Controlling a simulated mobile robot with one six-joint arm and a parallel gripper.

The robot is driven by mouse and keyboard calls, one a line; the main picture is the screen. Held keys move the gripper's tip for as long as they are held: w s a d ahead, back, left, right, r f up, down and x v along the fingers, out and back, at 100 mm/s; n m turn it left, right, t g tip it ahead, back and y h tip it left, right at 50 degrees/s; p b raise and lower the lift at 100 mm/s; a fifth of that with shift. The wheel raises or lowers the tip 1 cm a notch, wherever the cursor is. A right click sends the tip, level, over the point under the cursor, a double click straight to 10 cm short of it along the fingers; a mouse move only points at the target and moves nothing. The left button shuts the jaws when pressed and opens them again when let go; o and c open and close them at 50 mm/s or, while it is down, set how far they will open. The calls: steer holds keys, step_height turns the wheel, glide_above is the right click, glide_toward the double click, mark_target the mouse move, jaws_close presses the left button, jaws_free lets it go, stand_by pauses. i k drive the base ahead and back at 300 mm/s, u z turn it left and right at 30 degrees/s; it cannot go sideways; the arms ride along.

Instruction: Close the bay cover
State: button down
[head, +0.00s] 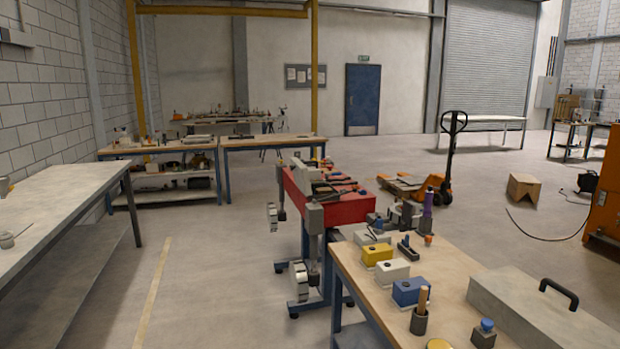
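A red-bodied machine (334,208) with grey legs and wheels sits on a blue stand in the middle of the head view. Several dark and grey parts lie on its top. I cannot tell which part is the bay cover or whether the bay is open. A flat grey box or lid with a black arched handle (559,293) lies on the wooden bench at the lower right; I cannot tell whether it is the cover. My gripper is not in view.
The wooden bench (445,265) also holds yellow, white and blue blocks and small holders. A long pale table (60,205) runs along the left. Open floor (215,265) lies between it and the red machine. An orange pallet truck (415,187) stands behind.

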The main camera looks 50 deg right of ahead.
mark_target(301, 176)
steer(key=z, duration=0.5)
steer(key=i, duration=0.55)
steer(key=z, duration=0.8)
steer(key=i, duration=0.6)
steer(key=z, duration=0.25)
